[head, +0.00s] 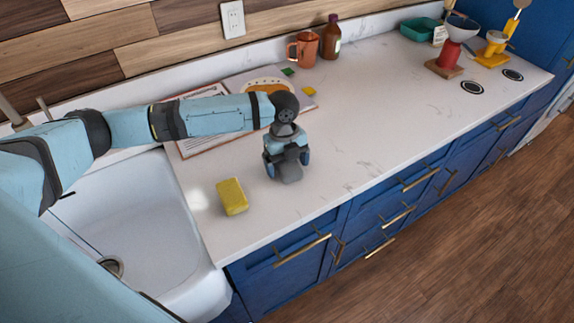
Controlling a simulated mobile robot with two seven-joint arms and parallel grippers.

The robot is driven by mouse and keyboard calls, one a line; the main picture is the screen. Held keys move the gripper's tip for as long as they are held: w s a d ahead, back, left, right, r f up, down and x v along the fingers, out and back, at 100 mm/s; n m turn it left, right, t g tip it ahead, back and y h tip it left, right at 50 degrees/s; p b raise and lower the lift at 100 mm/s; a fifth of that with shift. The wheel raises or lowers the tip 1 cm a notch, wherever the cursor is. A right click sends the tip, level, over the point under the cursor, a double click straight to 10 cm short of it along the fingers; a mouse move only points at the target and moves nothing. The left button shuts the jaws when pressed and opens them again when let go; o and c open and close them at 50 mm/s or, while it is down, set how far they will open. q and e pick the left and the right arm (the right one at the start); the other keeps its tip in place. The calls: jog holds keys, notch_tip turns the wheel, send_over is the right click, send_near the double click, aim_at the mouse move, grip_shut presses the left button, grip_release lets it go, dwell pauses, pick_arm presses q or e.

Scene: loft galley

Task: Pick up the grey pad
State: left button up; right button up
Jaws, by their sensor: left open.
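A grey pad (291,176) shows at the lower end of my left gripper, on the white counter in the middle of the head view. Only part of it is seen, because the gripper covers its upper side. My left gripper (287,164) points down right over the pad, with its jaws open. I cannot tell whether the fingers touch the pad. My right gripper is not in view.
A yellow sponge (232,196) lies left of the gripper, near the white sink (130,225). An open book (200,142) lies behind my arm. An orange mug (303,50) and a brown bottle (330,38) stand at the back. The counter to the right is largely clear.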

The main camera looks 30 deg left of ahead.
pick_arm(q)
jog(key=shift+f+p, duration=0.25)
jog(key=shift+p, duration=0.1)
dwell(0.3)
jog(key=c, duration=1)
